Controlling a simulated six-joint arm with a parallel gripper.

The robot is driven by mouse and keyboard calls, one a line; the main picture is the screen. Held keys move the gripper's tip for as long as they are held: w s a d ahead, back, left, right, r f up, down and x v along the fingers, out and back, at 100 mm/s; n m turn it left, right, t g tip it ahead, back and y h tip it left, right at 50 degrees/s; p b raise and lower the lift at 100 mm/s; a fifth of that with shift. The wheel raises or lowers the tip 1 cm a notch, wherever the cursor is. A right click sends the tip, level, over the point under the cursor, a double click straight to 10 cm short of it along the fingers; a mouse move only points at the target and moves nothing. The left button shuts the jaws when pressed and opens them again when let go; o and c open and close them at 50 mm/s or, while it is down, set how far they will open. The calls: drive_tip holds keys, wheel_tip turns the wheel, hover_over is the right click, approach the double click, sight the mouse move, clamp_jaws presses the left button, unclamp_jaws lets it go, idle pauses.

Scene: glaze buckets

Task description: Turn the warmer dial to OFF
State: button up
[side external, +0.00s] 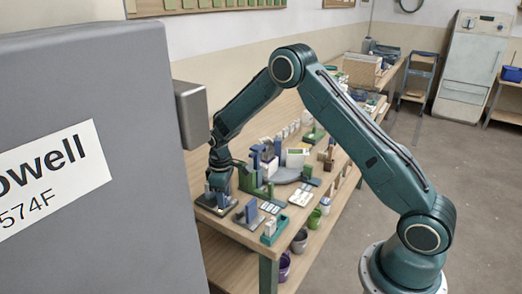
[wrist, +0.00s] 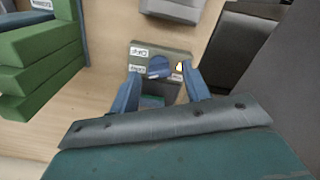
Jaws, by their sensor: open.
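The warmer (wrist: 160,52) is a small grey-green box with white labels and a small orange light. One label, at the upper left, appears to read OFF upside down; the dial's setting is too small to tell. My gripper (wrist: 160,73) is open, with one blue finger on each side of the dial and gaps visible beside it. In the side external view, my gripper (side external: 219,186) points down over the warmer (side external: 216,206) at the near left of the bench, hiding the dial.
Green stacked blocks (wrist: 40,50) stand left of the warmer in the wrist view. Grey items (wrist: 172,10) lie beyond it. A large grey cabinet (side external: 80,170) fills the side view's left. The wooden bench (side external: 235,244) holds many small items right of my gripper.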

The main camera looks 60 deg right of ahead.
drive_tip(key=c, duration=1)
drive_tip(key=shift+m, duration=0.4)
drive_tip(key=m, duration=0.9)
drive_tip(key=shift+d, duration=0.1)
drive_tip(key=o, duration=1)
